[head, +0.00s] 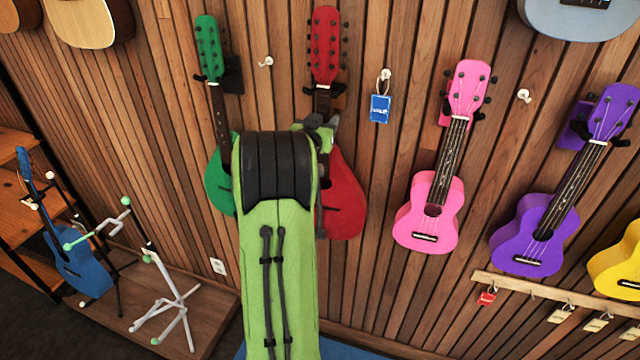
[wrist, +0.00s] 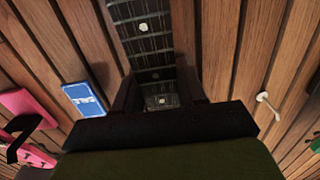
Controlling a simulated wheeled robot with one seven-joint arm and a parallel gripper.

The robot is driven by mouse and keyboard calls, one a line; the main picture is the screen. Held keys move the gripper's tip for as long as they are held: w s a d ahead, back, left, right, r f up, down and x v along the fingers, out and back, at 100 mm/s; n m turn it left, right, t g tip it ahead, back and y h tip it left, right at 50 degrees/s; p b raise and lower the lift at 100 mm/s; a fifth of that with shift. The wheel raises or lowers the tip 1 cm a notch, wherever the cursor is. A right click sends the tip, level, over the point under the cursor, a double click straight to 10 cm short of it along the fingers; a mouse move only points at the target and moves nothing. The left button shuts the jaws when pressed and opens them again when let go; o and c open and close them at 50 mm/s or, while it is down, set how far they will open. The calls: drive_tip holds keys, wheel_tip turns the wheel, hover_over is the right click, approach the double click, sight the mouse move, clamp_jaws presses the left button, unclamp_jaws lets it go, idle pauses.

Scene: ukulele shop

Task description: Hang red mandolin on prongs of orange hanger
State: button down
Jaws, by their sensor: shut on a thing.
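The red mandolin (head: 345,195) is upright against the slatted wall in the head view, its red headstock (head: 325,45) at the top. My arm covers part of its body and lower neck. My gripper (wrist: 160,93) is shut on the mandolin's neck, with the dark fretboard (wrist: 145,35) between its fingers in the wrist view. Dark prong-like tips (head: 338,89) show beside the neck just below the headstock. No orange hanger plate shows; it may be hidden behind the headstock. I cannot tell whether the mandolin's weight rests on prongs.
A green instrument (head: 208,50) hangs close on the left. A blue tag (head: 380,108) hangs from a white hook to the right. Pink (head: 430,212) and purple (head: 535,235) ukuleles hang farther right. A blue ukulele (head: 82,262) and a white stand (head: 170,300) are at lower left.

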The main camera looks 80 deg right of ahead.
drive_tip(key=shift+r, duration=0.1)
drive_tip(key=shift+a+b, duration=0.4)
drive_tip(key=shift+b, duration=0.1)
drive_tip(key=shift+w+a+b, duration=0.2)
drive_tip(key=shift+a+b, duration=1.6)
drive_tip(key=shift+a, duration=0.35)
drive_tip(key=a+b, duration=0.5)
drive_tip(key=a, duration=0.1)
drive_tip(key=shift+w, duration=0.3)
